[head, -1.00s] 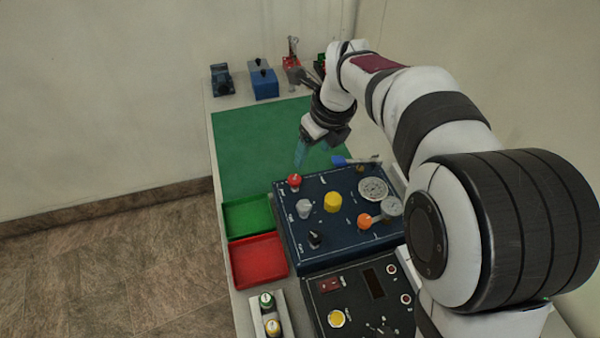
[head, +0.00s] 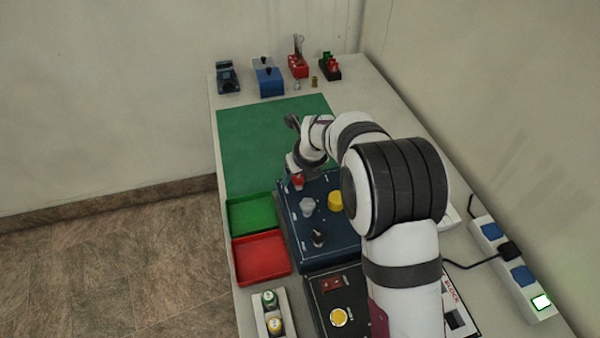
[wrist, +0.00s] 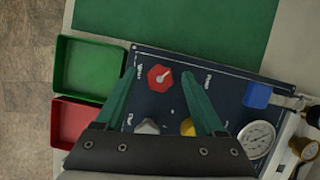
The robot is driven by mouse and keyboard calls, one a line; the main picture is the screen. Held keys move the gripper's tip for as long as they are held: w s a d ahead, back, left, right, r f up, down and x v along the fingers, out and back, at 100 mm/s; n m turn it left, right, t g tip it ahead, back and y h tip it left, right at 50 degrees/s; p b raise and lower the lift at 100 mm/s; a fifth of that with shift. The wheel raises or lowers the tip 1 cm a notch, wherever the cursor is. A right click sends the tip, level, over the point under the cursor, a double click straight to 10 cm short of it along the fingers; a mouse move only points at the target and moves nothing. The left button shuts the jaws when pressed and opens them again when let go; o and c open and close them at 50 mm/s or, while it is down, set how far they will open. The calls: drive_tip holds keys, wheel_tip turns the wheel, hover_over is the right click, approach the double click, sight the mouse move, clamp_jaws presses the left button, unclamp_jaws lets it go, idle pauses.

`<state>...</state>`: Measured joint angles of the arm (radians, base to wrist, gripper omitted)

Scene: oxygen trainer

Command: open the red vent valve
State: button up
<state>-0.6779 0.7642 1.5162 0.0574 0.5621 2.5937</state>
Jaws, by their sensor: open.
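The red vent valve (wrist: 160,77) is a red knob with a pale pointer mark, on the dark blue panel (wrist: 225,90). In the wrist view it sits between and a little beyond the two teal fingers of my gripper (wrist: 157,88), which are apart with nothing held. In the head view the red knob (head: 297,182) shows at the panel's far left corner, with my gripper right at it. My fingertips are mostly hidden there, so I cannot tell whether they touch the knob.
A grey knob (head: 307,206) and a yellow knob (head: 335,201) stand close by on the panel. A green tray (head: 250,231) and a red tray (head: 288,266) lie to its left. A blue-handled part (wrist: 257,96) and a gauge (wrist: 257,139) are at the right. The green mat (head: 240,130) is bare.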

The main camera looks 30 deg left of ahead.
clamp_jaws()
idle(0.3)
drive_tip(key=shift+n, duration=0.3)
drive_tip(key=n+g, duration=0.1)
drive_tip(key=n, duration=0.1)
drive_tip(key=n+g+y, duration=0.1)
drive_tip(key=n, duration=0.2)
drive_tip(key=shift+w+d+n, duration=0.1)
drive_tip(key=shift+w+n, duration=0.05)
drive_tip(key=shift+n, duration=0.15)
drive_tip(key=n+g, duration=0.1)
drive_tip(key=n, duration=0.2)
drive_tip(key=shift+w+n+g, duration=0.1)
drive_tip(key=shift+n+g, duration=0.2)
drive_tip(key=shift+g, duration=0.1)
drive_tip(key=shift+n+g+h, duration=0.4)
drive_tip(key=shift+n+g, duration=0.1)
drive_tip(key=shift+n, duration=1.4)
